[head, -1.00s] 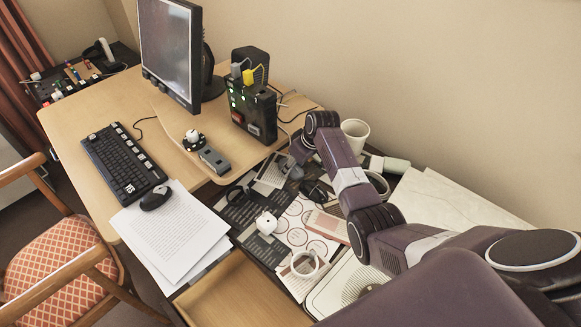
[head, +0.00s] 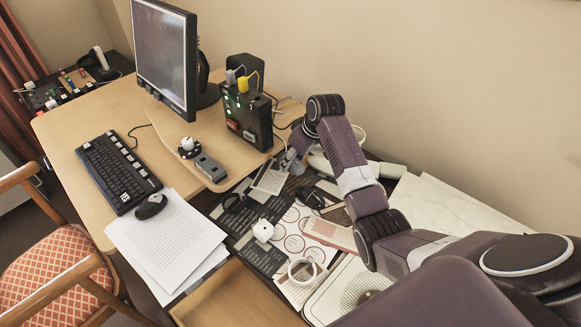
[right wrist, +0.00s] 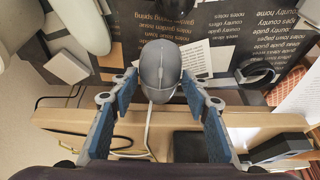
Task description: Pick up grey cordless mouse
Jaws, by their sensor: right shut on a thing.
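The grey cordless mouse (right wrist: 160,68) shows from above in the right wrist view, between the two blue-padded fingers of my right gripper (right wrist: 158,92). The gripper is shut on the mouse's near part, and its rounded far end sticks out beyond the fingertips. In the head view my right gripper (head: 292,162) is at the back of the dark, printed desk surface, right of the black box with cables. It is small there, and I cannot make out the mouse clearly. My left gripper is not in view.
A black mouse (head: 151,206) lies by the keyboard (head: 118,167) and papers (head: 168,240). A black box (head: 247,118) with cables stands left of my right gripper. A white adapter (head: 263,230), a white ring-shaped thing (head: 302,271) and cards clutter the dark surface.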

